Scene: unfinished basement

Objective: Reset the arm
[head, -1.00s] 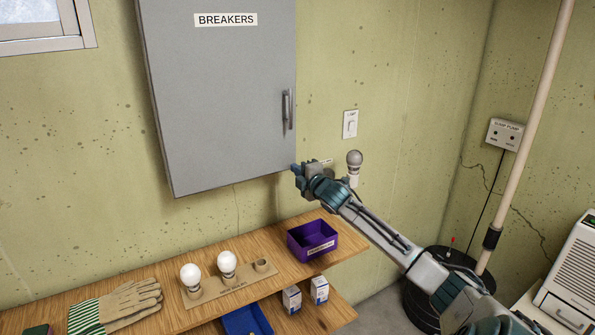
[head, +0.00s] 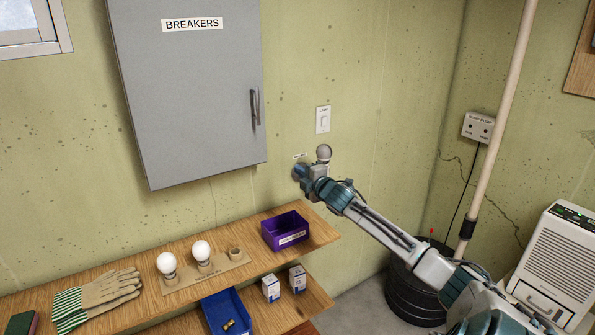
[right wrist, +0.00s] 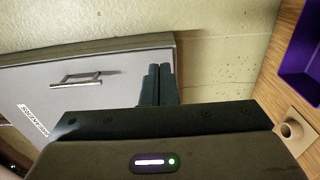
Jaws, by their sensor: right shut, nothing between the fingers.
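My right gripper (head: 301,172) is shut and empty, held in the air in front of the wall, right of and below the breaker cabinet's lower right corner. Its two dark fingers (right wrist: 158,85) lie together in the right wrist view. My right arm reaches in from the lower right of the head view. My left gripper is in neither view.
The grey breaker cabinet (head: 190,95) is closed. Below, a wooden shelf (head: 325,232) bears a purple bin (head: 286,231), a holder with two white bulbs (head: 201,251) and gloves (head: 100,299). A blue tray (head: 228,314) and small boxes (head: 271,288) sit lower. A dehumidifier (head: 555,265) stands right.

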